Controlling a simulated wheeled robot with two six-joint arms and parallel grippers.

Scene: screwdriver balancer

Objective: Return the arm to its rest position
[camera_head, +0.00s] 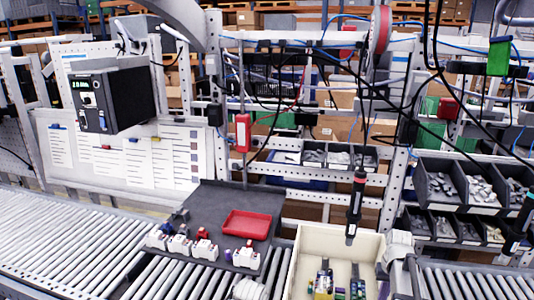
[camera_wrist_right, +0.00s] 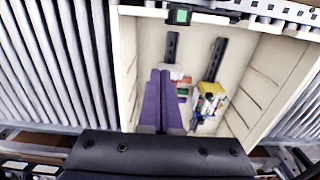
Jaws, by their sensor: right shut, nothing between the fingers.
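My right gripper (camera_wrist_right: 167,74) shows in the right wrist view as two purple fingers pressed together with nothing between them. It is over a cream bin (camera_wrist_right: 262,75). In the head view a white and grey part, likely of my right arm, stands at the bin's right side; the fingers are not clear there. The bin (camera_head: 310,242) sits on the roller conveyor. A black screwdriver (camera_head: 355,208) hangs upright above the bin, apart from the gripper. My left gripper is not in view.
Small coloured parts (camera_wrist_right: 208,100) lie inside the bin. Left of it, a dark tray (camera_head: 215,200) carries a red dish (camera_head: 246,224), with several white and red pieces (camera_head: 205,248) along its front. Grey part bins (camera_head: 435,185) stand at the right. Cables hang above. The left conveyor (camera_head: 60,245) is clear.

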